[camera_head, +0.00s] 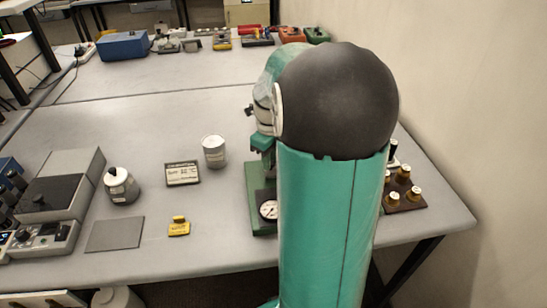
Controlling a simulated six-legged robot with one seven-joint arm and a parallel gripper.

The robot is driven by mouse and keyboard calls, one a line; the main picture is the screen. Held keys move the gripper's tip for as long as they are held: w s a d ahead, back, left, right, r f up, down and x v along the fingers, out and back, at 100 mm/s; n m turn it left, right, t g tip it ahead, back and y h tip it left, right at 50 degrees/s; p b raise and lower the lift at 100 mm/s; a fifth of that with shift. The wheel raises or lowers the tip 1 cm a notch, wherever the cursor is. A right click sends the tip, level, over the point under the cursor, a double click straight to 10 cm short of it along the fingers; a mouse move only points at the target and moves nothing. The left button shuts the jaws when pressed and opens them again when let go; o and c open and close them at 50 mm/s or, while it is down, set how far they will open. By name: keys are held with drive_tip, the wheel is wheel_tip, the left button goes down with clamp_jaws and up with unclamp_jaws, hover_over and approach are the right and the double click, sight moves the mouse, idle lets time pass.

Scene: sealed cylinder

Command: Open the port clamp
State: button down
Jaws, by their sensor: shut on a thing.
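A green stand (256,180) with a round white dial gauge (268,209) at its foot stands near the front of the table, just left of my arm. A small dark green part shows above the stand; I cannot tell if it belongs to the stand. My teal arm and its black round joint cover the right side of the stand and the space behind it. The end of my arm bends down close above the stand. My gripper's fingers are hidden, and so is what they touch. I cannot make out the port clamp or its state.
Left of the stand are a white canister (214,151), a labelled box (182,174), a small yellow block (179,227), a black-topped jar (121,186) and a grey pad (115,234). A brown block with brass knobs (405,189) sits at right by the wall.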

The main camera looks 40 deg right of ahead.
drive_tip(key=shift+w+a, duration=0.65)
drive_tip(key=shift+a, duration=0.25)
drive_tip(key=shift+w+a, duration=0.6)
drive_tip(key=shift+a, duration=0.4)
drive_tip(key=c, duration=1.2)
unclamp_jaws()
drive_tip(key=shift+w, duration=0.1)
drive_tip(key=shift+r, duration=0.3)
wheel_tip(320, 180, up, 13)
drive_tip(key=shift+r, duration=0.15)
